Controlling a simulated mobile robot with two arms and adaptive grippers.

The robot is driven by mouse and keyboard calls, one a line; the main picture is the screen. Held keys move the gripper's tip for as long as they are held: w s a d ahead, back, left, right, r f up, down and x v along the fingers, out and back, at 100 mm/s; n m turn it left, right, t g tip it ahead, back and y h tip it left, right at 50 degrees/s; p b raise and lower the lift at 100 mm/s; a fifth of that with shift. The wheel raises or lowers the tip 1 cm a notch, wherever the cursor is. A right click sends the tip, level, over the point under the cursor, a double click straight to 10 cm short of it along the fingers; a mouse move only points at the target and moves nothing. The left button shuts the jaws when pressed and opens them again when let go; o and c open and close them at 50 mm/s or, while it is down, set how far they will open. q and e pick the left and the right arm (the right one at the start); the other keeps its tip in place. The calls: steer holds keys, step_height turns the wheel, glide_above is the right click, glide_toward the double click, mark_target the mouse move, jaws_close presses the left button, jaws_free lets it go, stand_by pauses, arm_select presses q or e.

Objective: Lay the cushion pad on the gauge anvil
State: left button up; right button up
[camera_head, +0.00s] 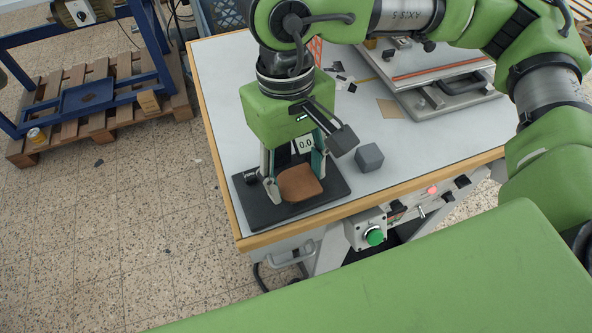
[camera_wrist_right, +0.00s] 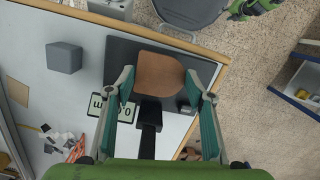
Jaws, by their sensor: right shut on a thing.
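The cushion pad (camera_head: 300,184) is a brown, rounded piece over the dark base plate of the gauge (camera_head: 248,212). My right gripper (camera_head: 296,178) points down with its fingers at the pad's two sides, shut on it. In the right wrist view the pad (camera_wrist_right: 160,73) lies between the fingertips (camera_wrist_right: 161,80), over the dark plate (camera_wrist_right: 120,50). The gauge display (camera_head: 305,145) reads 0.0. The anvil is hidden behind the pad and gripper, and I cannot tell whether the pad touches it. My left gripper is out of view.
A grey cube (camera_head: 369,157) stands right of the gauge on the white table (camera_head: 225,90). A press with a metal plate (camera_head: 440,75) is at the back right. A tan square (camera_head: 390,108) lies before it. The table's wooden front edge (camera_head: 275,238) is close to the gauge.

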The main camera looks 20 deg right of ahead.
stand_by(0.8)
steer(key=o, duration=0.8)
step_height(320, 180, up, 12)
steer(key=w, duration=0.1)
steer(key=shift+w+a, duration=0.15)
steer(key=shift+w, duration=0.05)
steer(key=shift+f, duration=0.1)
